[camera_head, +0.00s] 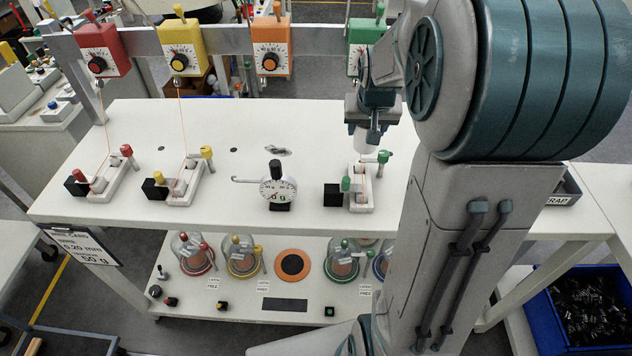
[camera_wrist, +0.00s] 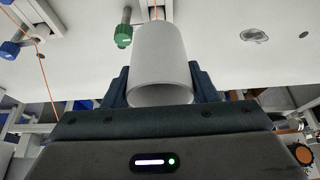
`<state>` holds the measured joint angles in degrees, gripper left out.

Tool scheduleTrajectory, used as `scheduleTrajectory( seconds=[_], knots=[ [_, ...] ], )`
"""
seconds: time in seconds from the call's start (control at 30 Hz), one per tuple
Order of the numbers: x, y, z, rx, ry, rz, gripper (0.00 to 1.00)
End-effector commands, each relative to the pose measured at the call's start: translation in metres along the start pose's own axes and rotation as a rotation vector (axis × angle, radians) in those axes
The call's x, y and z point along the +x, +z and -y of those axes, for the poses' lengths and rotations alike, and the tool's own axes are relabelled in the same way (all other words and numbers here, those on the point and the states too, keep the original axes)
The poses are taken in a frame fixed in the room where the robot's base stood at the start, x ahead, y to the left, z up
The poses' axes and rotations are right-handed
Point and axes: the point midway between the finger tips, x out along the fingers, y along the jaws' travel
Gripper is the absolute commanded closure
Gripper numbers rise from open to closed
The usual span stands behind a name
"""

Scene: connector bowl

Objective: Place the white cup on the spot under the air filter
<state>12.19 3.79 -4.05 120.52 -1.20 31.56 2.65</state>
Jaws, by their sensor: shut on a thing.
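My gripper (camera_head: 372,122) is shut on the white cup (camera_head: 364,140), above the white table near the green-marked fixture. In the wrist view the white cup (camera_wrist: 159,58) sits between the two dark fingers of my gripper (camera_wrist: 160,82), with its wider end towards the camera. In the head view my arm and gripper hide part of the cup. I cannot make out an air filter or a marked spot under one for certain.
Red (camera_head: 102,50), yellow (camera_head: 183,49), orange (camera_head: 271,48) and green (camera_head: 368,36) dial boxes hang on the rear rail. Fixtures and a round gauge (camera_head: 278,190) stand on the table (camera_head: 230,130). The lower shelf (camera_head: 330,268) holds glass domes and an orange-ringed black disc (camera_head: 292,265).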

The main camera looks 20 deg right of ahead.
Motion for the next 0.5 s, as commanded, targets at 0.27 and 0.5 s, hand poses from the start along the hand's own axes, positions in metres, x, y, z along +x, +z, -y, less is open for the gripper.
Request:
scheduleTrajectory(
  seconds=[0.27, 0.5],
  knots=[
    [0.031, 0.013, 0.000, 0.001, 0.001, 0.000, 0.69],
    [0.051, 0.018, 0.036, -0.007, 0.000, 0.006, 0.69]
  ],
)
